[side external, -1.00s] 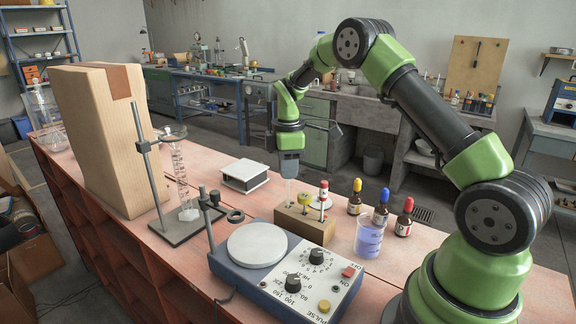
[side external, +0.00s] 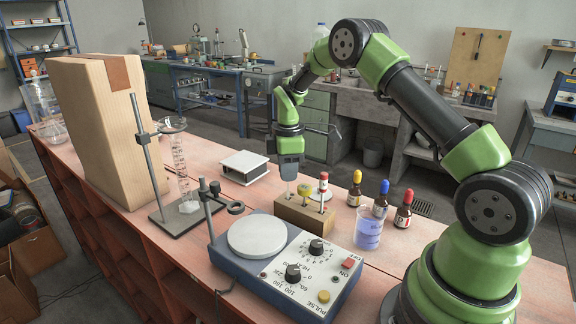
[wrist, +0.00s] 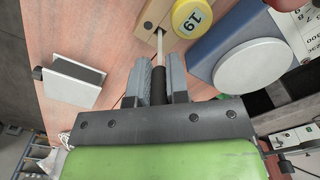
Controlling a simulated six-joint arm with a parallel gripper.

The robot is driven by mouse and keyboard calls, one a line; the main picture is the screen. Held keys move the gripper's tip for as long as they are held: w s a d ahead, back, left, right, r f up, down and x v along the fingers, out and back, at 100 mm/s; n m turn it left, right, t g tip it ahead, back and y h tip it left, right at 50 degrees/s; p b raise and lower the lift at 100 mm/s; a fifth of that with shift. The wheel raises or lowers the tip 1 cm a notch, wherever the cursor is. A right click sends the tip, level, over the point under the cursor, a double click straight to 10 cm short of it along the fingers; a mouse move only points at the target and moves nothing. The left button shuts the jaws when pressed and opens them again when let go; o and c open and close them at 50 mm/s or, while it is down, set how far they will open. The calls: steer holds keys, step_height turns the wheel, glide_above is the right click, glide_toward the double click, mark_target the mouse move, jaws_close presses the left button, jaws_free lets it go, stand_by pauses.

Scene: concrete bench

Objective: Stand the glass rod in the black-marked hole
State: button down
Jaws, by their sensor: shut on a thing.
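My gripper (side external: 290,176) is shut on the glass rod, just above the left end of the wooden block (side external: 320,221). In the wrist view the jaws (wrist: 158,88) close on the rod's dark upper part. The thin pale rod (wrist: 160,48) runs from them to the block (wrist: 152,17). In the side view the rod (side external: 289,187) is roughly upright, its lower end at the block's top. I cannot tell how deep it sits, and the black mark is not clear. A yellow numbered cap (wrist: 191,17) is beside it; a red-and-white topped piece (side external: 323,184) also stands in the block.
A hotplate stirrer (side external: 290,262) is in front of the block. A beaker of bluish liquid (side external: 368,232) and dropper bottles (side external: 379,203) stand right. A white-topped box (side external: 244,166), a clamp stand with glass cylinder (side external: 179,165) and a large carton (side external: 105,130) are left.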

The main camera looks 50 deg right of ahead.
steer(key=shift+f, duration=0.15)
steer(key=c, duration=0.6)
jaws_free()
steer(key=shift+c, duration=0.2)
steer(key=shift+r, duration=3.5)
